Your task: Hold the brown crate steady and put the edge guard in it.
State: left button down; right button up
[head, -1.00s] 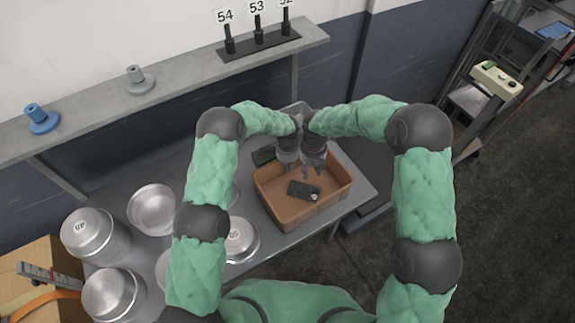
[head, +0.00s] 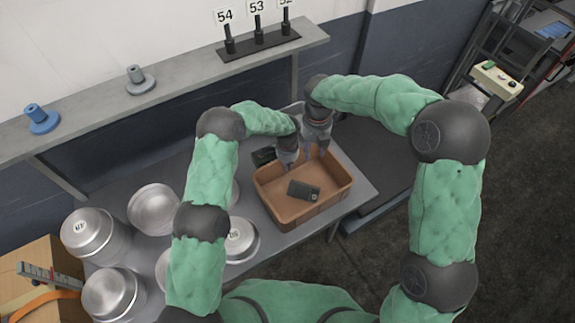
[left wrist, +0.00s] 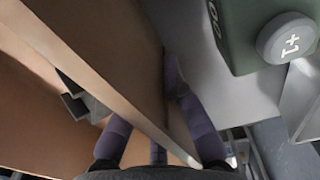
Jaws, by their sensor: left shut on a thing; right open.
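The brown crate (head: 270,202) stands on the grey table, with its open top up. A dark grey block with a small light round spot at one end, which I take to be the edge guard (head: 303,190), lies on the crate floor. My left gripper (head: 287,164) is shut on the crate's far wall. The left wrist view shows that wall (left wrist: 110,75) between the fingers (left wrist: 155,130), and a dark angular piece (left wrist: 72,105) inside the crate. My right gripper (head: 317,154) is open and empty above the far side of the crate, apart from the block.
A dark green box (head: 263,156) sits just behind the crate; its round knob (left wrist: 287,38) shows in the left wrist view. Several metal pans (head: 88,230) stand on the table's left. A shelf (head: 190,75) runs along the wall. The table's right front corner (head: 362,188) is clear.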

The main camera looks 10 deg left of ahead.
pick_arm(q)
jog(key=c, duration=1.3)
grip_release()
notch_tip(320, 180, up, 12)
